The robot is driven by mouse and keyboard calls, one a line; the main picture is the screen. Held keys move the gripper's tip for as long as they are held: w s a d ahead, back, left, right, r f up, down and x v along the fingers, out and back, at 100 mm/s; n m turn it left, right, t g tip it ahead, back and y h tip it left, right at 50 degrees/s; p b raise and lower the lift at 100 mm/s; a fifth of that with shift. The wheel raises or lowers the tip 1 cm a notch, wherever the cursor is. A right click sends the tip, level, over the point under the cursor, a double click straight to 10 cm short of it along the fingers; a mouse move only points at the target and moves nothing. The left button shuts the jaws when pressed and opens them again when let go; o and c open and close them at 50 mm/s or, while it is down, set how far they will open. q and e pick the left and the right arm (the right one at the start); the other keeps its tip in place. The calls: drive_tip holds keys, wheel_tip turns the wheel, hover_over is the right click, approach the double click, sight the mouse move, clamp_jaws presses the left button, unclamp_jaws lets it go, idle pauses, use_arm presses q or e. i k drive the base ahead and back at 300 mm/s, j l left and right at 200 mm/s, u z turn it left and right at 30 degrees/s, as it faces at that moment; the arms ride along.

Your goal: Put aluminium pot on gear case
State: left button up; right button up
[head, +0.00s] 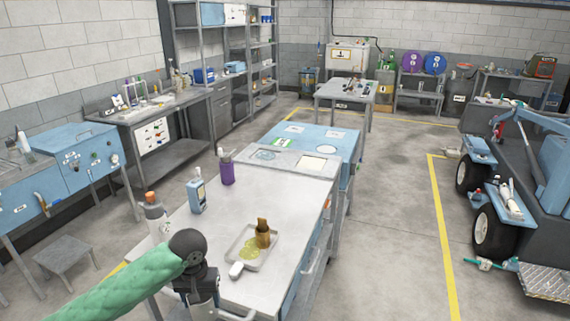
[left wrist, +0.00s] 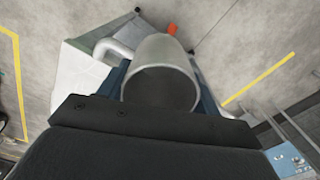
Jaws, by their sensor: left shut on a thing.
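The aluminium pot (left wrist: 160,62) is a grey metal cylinder with a curved handle at its left and a dark opening facing the left wrist camera. My left gripper (left wrist: 162,92) is shut on it, with blue fingers on both sides. In the head view the black left gripper (head: 200,283) is low in the picture, at the near end of the grey-topped bench; the pot is mostly hidden or hard to make out there. I cannot tell which thing is the gear case. My right gripper is not in view.
The grey bench (head: 290,200) holds a tray (head: 268,262) with a brown part and yellowish liquid, a purple bottle (head: 227,172), a blue can (head: 196,195) and a white bottle (head: 156,218). A blue-topped cart (head: 338,141) stands beyond. Open floor lies to the right.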

sight(336, 141)
drive_tip(key=i+l, duration=0.7)
drive_tip(key=l, duration=0.15)
drive_tip(key=i+l+u, duration=0.1)
drive_tip(key=l, duration=0.3)
drive_tip(key=i+l, duration=0.2)
drive_tip(key=l, duration=0.15)
drive_tip(key=i+l+u, duration=0.1)
drive_tip(key=l, duration=0.3)
drive_tip(key=i+l+u, duration=0.15)
drive_tip(key=i+l, duration=1.45)
drive_tip(key=l, duration=0.25)
drive_tip(key=i+l+u, duration=0.1)
drive_tip(key=i+l, duration=0.15)
drive_tip(key=l, duration=0.15)
drive_tip(key=i+l, duration=0.2)
drive_tip(key=l, duration=0.15)
drive_tip(key=i+l, duration=0.1)
drive_tip(key=l, duration=0.5)
drive_tip(key=i+j+u, duration=0.05)
